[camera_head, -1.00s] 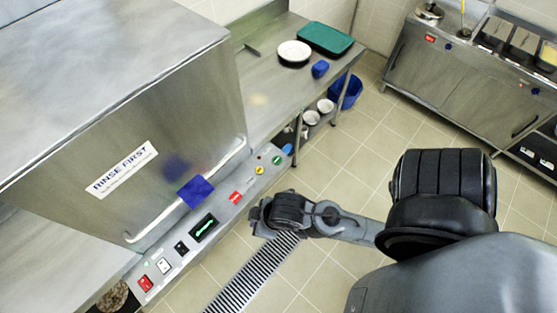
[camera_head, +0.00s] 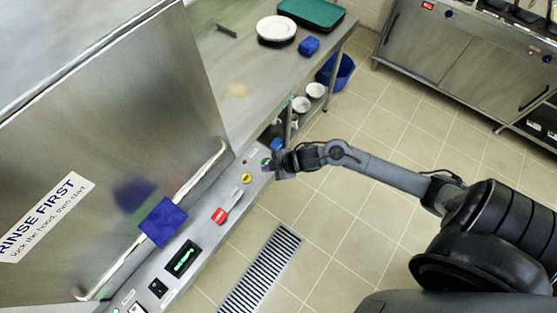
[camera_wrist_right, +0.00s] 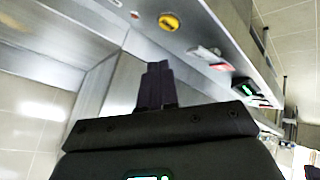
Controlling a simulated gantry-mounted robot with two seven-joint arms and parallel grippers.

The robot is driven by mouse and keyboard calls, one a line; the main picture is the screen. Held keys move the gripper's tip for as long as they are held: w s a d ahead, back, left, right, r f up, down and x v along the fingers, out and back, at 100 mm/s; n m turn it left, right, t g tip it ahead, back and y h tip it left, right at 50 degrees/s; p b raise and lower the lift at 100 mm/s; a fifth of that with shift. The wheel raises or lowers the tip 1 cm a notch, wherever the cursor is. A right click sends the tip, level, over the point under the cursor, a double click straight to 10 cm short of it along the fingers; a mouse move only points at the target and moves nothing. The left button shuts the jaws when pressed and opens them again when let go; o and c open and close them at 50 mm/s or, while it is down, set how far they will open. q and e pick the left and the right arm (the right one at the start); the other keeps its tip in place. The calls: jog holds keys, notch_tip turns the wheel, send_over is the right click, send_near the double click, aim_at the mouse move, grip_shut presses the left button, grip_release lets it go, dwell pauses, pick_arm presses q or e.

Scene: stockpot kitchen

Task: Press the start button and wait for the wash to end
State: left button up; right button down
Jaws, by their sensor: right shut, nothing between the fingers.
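The steel dishwasher hood (camera_head: 110,130) is down on the left, with a handle bar and a blue block (camera_head: 163,222) on it. Its control panel (camera_head: 208,240) runs along the front. A green button (camera_head: 265,161) sits at the panel's far end, partly covered by my right gripper (camera_head: 270,165). The gripper is shut and empty, its tip at or very close to the button; I cannot tell whether they touch. The right wrist view shows the shut fingers (camera_wrist_right: 157,85) below a yellow button (camera_wrist_right: 169,22). The green button does not show there. My left gripper is out of view.
The tiled floor (camera_head: 330,225) is open.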

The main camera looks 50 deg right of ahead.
jog(key=w+d+t+h+b, duration=0.1)
jog(key=w+d+b, duration=0.2)
jog(key=w+d, duration=0.2)
jog(key=shift+w+d+b, duration=0.25)
jog(key=shift+d+b, duration=0.05)
jog(key=shift+b, duration=0.1)
jog(key=shift+f, duration=0.15)
jog(key=b, duration=0.8)
send_over(269, 159)
jog(key=s+a, duration=0.2)
jog(key=f, duration=0.6)
jog(key=shift+w+d+f, duration=0.15)
jog(key=shift+w+f, duration=0.05)
jog(key=shift+f, duration=0.2)
jog(key=shift+f+b, duration=0.35)
jog(key=shift+f, duration=0.5)
